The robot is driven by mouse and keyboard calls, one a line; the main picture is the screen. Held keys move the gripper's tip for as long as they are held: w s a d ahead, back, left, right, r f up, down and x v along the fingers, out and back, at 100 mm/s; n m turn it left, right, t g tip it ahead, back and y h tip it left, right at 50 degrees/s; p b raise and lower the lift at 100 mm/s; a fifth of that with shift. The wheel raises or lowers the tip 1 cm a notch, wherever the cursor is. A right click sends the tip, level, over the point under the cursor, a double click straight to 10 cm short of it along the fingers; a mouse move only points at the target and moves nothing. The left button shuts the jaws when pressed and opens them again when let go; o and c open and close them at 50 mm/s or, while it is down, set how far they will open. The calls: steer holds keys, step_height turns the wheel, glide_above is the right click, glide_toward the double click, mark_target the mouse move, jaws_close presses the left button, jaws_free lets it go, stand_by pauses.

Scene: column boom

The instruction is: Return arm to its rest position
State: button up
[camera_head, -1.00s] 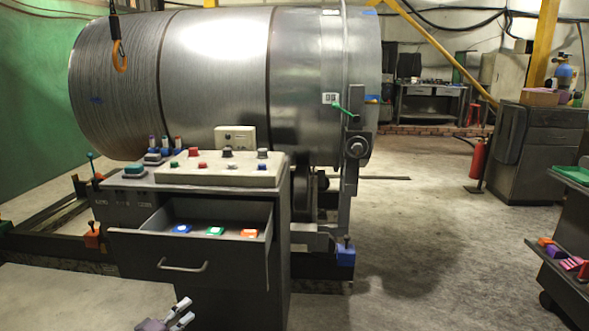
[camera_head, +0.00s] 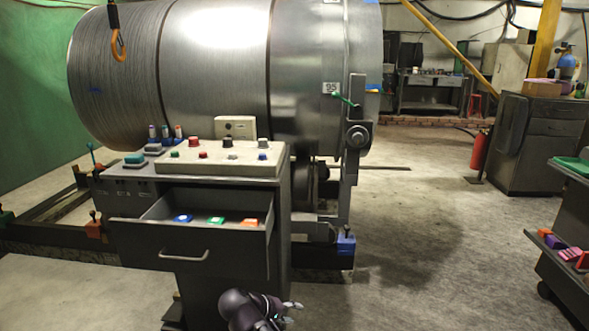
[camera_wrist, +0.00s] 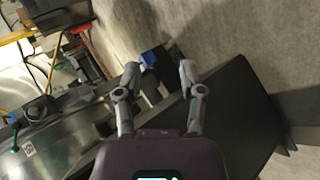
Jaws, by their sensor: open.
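My gripper (camera_head: 290,312) shows at the bottom of the head view, low in front of the control cabinet and below its open drawer. Part of my dark wrist (camera_head: 250,308) shows beside it. In the wrist view my gripper (camera_wrist: 158,75) has its two grey fingers spread apart, with nothing between them. The rest of my arm is out of view.
The open drawer (camera_head: 182,255) of the cabinet juts out and holds blue, green and orange pieces. A large metal drum (camera_head: 215,70) lies behind. A dark cart (camera_head: 565,275) stands at the right edge. The floor (camera_head: 430,250) between is clear.

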steer(key=s+d+f+m+g+y, duration=0.2)
steer(key=d+f+m+g+y, duration=0.15)
steer(key=d, duration=0.55)
steer(key=s+d+f+m+g+y, duration=0.25)
steer(key=d+f+y, duration=0.2)
steer(key=d, duration=0.45)
step_height(320, 180, up, 38)
steer(key=p, duration=3.7)
steer(key=shift+a+t+y, duration=0.15)
steer(key=shift+t+y, duration=0.15)
steer(key=shift+s, duration=0.25)
